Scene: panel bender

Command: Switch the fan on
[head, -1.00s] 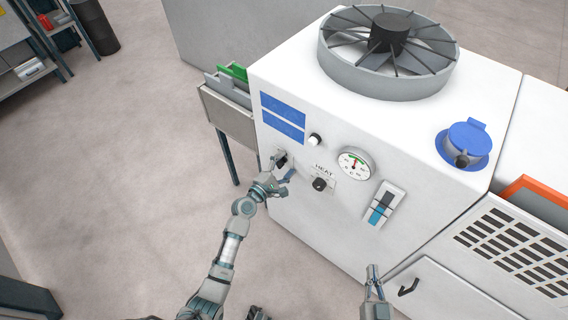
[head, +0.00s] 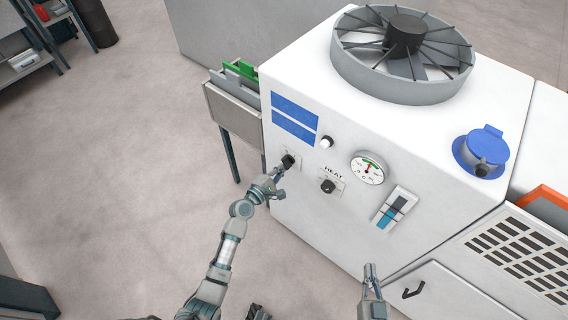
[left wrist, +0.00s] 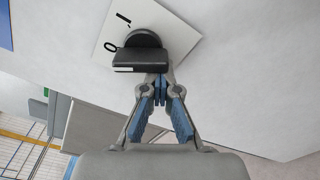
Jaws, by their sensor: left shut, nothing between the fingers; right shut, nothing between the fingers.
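The fan (head: 405,50) sits in a grey ring on top of the white machine (head: 345,125). A black rotary switch (head: 289,160) is on the machine's front, at the left. In the left wrist view the switch (left wrist: 140,55) has a bar-shaped handle on a white plate (left wrist: 183,38) marked "I" and "O". My left gripper (head: 279,174) is shut and empty just below the switch. In the left wrist view its fingertips (left wrist: 160,90) are at the handle's lower right end; contact is unclear. My right gripper (head: 370,270) is shut and empty before the machine's lower front.
A side bin (head: 232,108) stands left of the machine. The floor at left is clear.

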